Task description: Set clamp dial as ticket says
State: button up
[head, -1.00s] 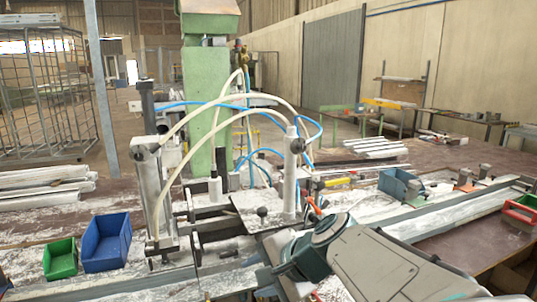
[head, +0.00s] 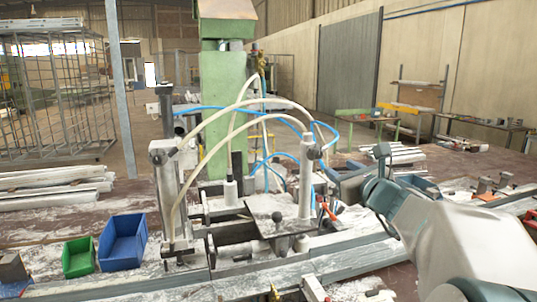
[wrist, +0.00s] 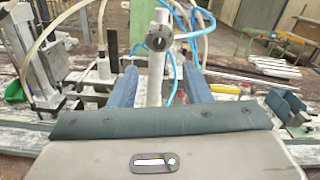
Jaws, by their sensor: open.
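The clamp bench has two upright white cylinders, each with a dark round knob. The right cylinder (head: 306,185) has its knob (head: 313,152) near the top. In the wrist view this knob (wrist: 159,38) faces me, above and between my two blue-grey fingers. The left cylinder (head: 166,200) has a similar knob (head: 157,157). My gripper (head: 352,172) is open, just right of the right cylinder; it also shows in the wrist view (wrist: 160,88). Its fingers appear on either side of the post, with nothing gripped. I cannot read any dial marks, and no ticket is legible.
Cream and blue hoses arch over the clamps. A red-handled lever (head: 327,210) stands beside the right cylinder. A blue bin (head: 122,243) and a green bin (head: 78,258) sit at the left. White profiles (head: 50,190) lie behind them. A green machine column (head: 224,100) rises behind.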

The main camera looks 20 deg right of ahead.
aim_at(319, 156)
jog(key=w+p, duration=0.1)
jog(key=w, duration=0.4)
jog(key=w+p, duration=0.1)
jog(key=w, duration=0.4)
jog(key=shift+w+a, duration=0.2)
jog(key=shift+w, duration=0.15)
grip_shut()
